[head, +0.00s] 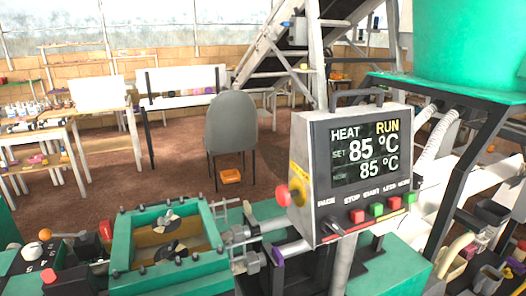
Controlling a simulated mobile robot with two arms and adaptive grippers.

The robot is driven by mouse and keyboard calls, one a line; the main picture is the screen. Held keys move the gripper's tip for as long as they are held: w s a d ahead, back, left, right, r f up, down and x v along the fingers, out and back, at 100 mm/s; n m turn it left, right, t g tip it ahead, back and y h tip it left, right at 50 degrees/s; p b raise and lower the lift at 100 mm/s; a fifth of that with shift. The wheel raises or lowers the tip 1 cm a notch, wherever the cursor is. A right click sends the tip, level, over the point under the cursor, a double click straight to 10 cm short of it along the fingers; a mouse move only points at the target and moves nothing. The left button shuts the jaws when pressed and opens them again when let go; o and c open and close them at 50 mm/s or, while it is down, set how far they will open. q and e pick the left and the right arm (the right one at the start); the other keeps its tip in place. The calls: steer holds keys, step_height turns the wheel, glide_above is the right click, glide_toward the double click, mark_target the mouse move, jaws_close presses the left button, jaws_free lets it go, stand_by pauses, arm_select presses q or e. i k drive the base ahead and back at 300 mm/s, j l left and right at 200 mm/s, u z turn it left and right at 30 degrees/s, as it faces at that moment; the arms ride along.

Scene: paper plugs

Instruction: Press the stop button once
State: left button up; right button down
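A grey control box stands on the green machine with a dark display (365,150) reading HEAT, RUN and 85 °C twice. Below the display is a row of small labels, including STOP and START. The red stop button (357,216) sits under the STOP label, with a green button (376,209) just to its right. Another red button (393,203) and another green one (409,198) continue the row. A larger red knob (283,194) on a yellow base sticks out of the box's left side. Neither of my grippers shows in the head view.
A green machine bed (118,262) with an open frame lies left of the box. A black stand (455,165) carries a large green hopper (470,40) at right. A grey chair (231,122) stands behind. The space before the button row looks clear.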

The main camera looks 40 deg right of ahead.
mark_target(357, 216)
steer(key=k+z, duration=0.15)
steer(key=z, duration=0.3)
steer(key=k+l+z, duration=0.1)
steer(key=z, duration=0.4)
steer(key=k+l+z, duration=0.1)
steer(key=z, duration=0.35)
